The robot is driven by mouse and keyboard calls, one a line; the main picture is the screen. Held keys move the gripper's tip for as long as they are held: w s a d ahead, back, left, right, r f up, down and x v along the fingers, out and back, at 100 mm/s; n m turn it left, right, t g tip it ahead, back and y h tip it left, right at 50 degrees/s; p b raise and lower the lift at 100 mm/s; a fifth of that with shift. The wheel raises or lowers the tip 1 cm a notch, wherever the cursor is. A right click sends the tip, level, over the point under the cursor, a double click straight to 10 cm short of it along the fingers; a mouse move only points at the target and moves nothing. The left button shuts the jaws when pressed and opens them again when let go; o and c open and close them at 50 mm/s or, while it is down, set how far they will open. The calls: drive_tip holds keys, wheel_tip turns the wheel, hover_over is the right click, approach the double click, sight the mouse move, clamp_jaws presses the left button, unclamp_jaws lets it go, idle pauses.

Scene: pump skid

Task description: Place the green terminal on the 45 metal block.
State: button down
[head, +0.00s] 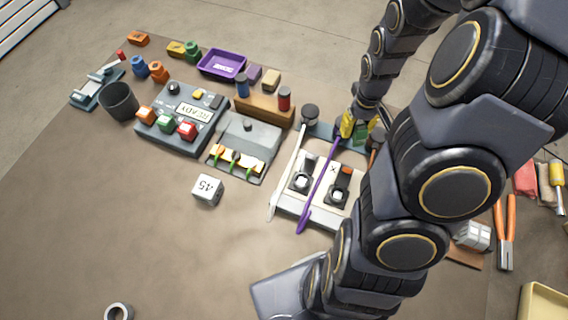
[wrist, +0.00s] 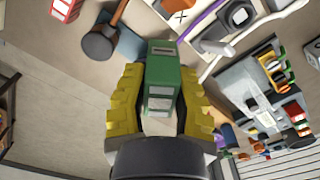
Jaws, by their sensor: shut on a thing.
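My gripper (head: 354,129) is at the back right of the table in the head view, partly behind my own arm. Its yellow fingers are shut on the green terminal (wrist: 163,72), which fills the space between them in the wrist view (wrist: 160,95). A small part of the green terminal (head: 361,134) shows in the head view. The 45 metal block (head: 208,190) is a pale cube with "45" on its top face. It stands on open table, left of and nearer than my gripper, well apart from it. Its top is bare.
A white panel (head: 283,207) with dark-ringed fittings and a purple strip (head: 319,185) lies between the block and my arm. A grey box with green wires (head: 247,128) and a READY console (head: 169,116) stand behind the block. The table's front left is mostly clear.

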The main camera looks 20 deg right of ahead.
drive_tip(key=w+a+n, duration=0.3)
drive_tip(key=w+a, duration=0.1)
drive_tip(key=a, duration=0.4)
drive_tip(key=w+a+n, duration=0.2)
drive_tip(key=w+a, duration=0.1)
drive_tip(key=a, duration=0.5)
drive_tip(key=n, duration=0.6)
approach(206, 186)
drive_tip(key=shift+f, duration=3.55)
drive_tip(key=shift+f, duration=0.1)
drive_tip(key=c, duration=1)
unclamp_jaws()
drive_tip(key=shift+o, duration=0.2)
wheel_tip(206, 186, up, 12)
